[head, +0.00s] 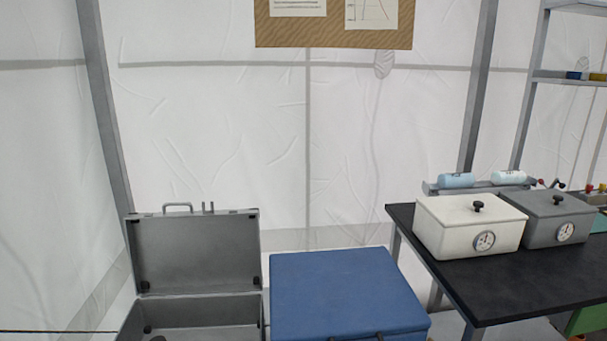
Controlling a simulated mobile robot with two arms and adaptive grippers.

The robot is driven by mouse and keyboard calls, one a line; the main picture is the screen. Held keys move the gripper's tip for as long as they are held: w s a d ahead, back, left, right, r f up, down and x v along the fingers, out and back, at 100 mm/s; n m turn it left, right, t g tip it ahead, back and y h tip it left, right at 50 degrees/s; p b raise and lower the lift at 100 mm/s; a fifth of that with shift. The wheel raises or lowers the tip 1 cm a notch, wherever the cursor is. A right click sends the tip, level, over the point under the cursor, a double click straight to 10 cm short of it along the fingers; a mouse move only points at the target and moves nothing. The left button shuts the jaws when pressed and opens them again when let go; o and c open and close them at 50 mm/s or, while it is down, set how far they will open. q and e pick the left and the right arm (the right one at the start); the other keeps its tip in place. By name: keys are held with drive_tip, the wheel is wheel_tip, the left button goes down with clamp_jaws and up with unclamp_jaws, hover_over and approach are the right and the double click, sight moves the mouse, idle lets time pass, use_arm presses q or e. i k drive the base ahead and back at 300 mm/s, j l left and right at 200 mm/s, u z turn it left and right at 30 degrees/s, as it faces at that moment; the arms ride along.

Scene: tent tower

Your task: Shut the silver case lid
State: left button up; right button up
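The silver case (192,311) stands open at the lower left of the head view. Its grey lid (197,252) is raised about upright at the back, with a handle and latches along its top edge. The inside of the lid faces me. The front of the case is cut off by the bottom of the frame. Neither my left nor my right gripper shows in the view.
A closed blue case (345,291) stands right beside the silver case. A black-topped table (505,286) at the right holds a white box (467,230) and a grey box (553,222) with dials. A metal shelf (535,92) stands behind. White tent wall (215,130) closes the back.

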sight(192, 252)
drive_tip(key=u, duration=0.85)
